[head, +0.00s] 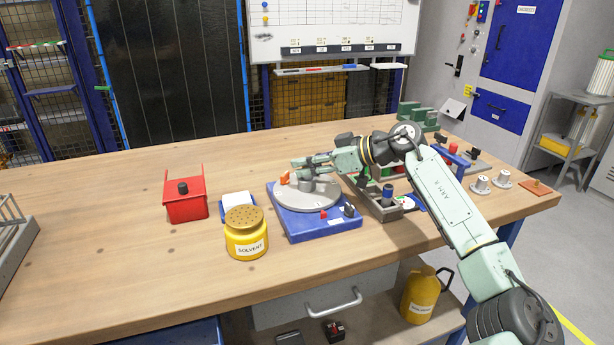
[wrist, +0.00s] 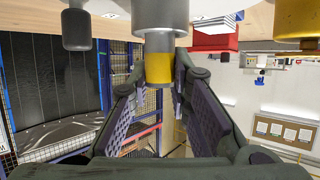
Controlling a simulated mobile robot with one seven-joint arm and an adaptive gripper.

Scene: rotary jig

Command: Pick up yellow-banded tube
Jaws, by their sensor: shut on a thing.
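The yellow-banded tube (wrist: 158,68) shows in the wrist view as a grey cylinder with a yellow band at its end. My gripper (wrist: 153,95) is shut on it, with one finger on each side. In the head view my gripper (head: 308,165) is low over the grey turntable disc (head: 300,202) of the blue rotary jig (head: 310,229). The tube is mostly hidden there by the fingers. I cannot tell whether its base touches the disc.
An orange piece (head: 285,178) sits at the disc's left edge. A yellow solvent pot (head: 246,240) and a red box (head: 186,207) stand to the left. A grey tray with a blue-topped part (head: 388,194) is close on the right. The table's left middle is clear.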

